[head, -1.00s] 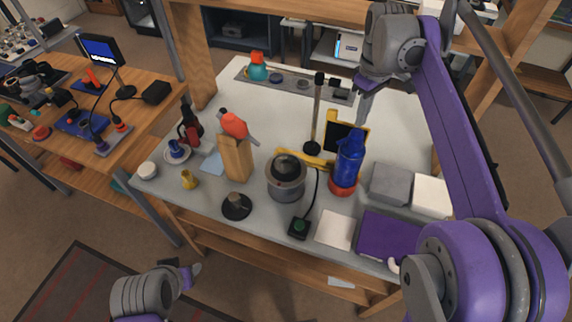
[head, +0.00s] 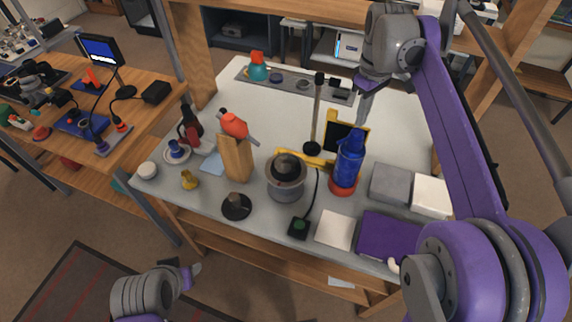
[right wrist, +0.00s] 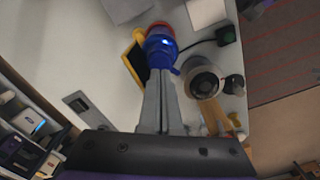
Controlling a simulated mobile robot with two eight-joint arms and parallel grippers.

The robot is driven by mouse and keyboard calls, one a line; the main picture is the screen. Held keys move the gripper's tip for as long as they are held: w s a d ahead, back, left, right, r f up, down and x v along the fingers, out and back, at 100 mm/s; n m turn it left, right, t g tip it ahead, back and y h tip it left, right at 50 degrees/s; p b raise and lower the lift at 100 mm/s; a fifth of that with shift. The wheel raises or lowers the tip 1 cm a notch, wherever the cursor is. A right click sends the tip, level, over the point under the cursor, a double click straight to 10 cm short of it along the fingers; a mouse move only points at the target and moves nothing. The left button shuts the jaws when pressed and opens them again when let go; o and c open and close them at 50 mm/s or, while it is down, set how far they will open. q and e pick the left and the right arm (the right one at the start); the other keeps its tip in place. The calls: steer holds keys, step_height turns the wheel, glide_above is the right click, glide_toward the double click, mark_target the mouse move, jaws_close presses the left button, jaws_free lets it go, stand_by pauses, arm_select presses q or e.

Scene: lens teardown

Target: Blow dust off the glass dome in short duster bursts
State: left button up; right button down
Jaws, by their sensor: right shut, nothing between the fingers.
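A dark rounded dome (head: 286,167) sits in a grey round pot (head: 286,188) at the middle of the table. In the right wrist view the pot (right wrist: 203,82) is right of the fingers. A blue bottle-like item (head: 348,162), perhaps the duster, stands upright in a red base (head: 342,186) right of the pot. My right gripper (head: 361,112) is shut and empty, above and behind the blue item. In the right wrist view its fingertips (right wrist: 160,74) overlap the blue item (right wrist: 160,50); contact cannot be told. My left gripper (head: 193,272) is low, in front of the table; its opening is unclear.
A wooden block (head: 236,160) with an orange-topped tool (head: 234,125) stands left of the pot. A thin post (head: 317,115) and a yellow frame (head: 355,120) stand behind. A green-button box (head: 299,228) is in front. Grey and white blocks (head: 390,185) crowd the right.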

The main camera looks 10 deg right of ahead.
mark_target(357, 132)
steer(key=shift+f, duration=0.1)
stand_by(0.4)
steer(key=shift+f+b, duration=0.7)
steer(key=shift+f, duration=0.75)
steer(key=shift+r, duration=0.1)
steer(key=shift+r+p, duration=1.3)
steer(key=shift+r, duration=0.25)
steer(key=shift+f, duration=0.1)
